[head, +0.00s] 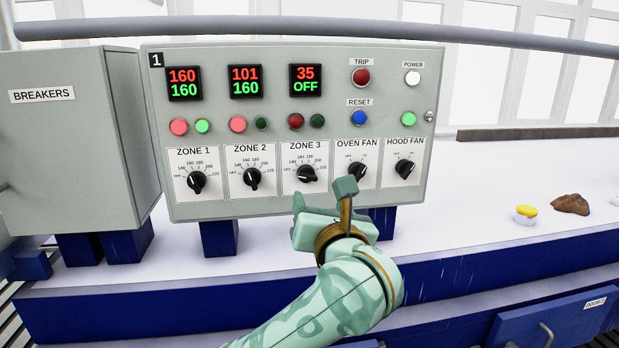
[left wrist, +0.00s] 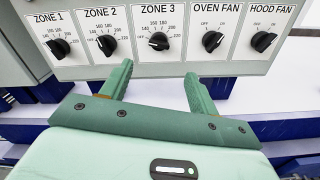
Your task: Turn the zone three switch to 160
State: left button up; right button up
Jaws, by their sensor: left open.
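The zone 3 switch (head: 307,173) is a black rotary knob on the grey control panel (head: 300,215). Its pointer looks turned left, towards OFF. The zone 3 display (head: 305,80) above it reads 35 in red and OFF in green. My left gripper (head: 322,198) is open and empty, just below and in front of the zone 3 knob. In the left wrist view the knob (left wrist: 159,41) stands beyond the gap between the two fingers (left wrist: 157,78), apart from them. My right gripper is in neither view.
Zone 1 (head: 196,182), zone 2 (head: 252,178), oven fan (head: 357,171) and hood fan (head: 405,168) knobs flank it. The zone 1 and zone 2 displays show 160 in green. A breakers box (head: 75,140) stands left.

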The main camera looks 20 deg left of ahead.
aim_at(308, 178)
pick_arm(q)
jog(key=p+x, duration=0.2)
jog(key=x, duration=0.9)
jog(key=shift+w+a, duration=0.25)
jog(key=shift+a, duration=0.1)
jog(key=c, duration=1)
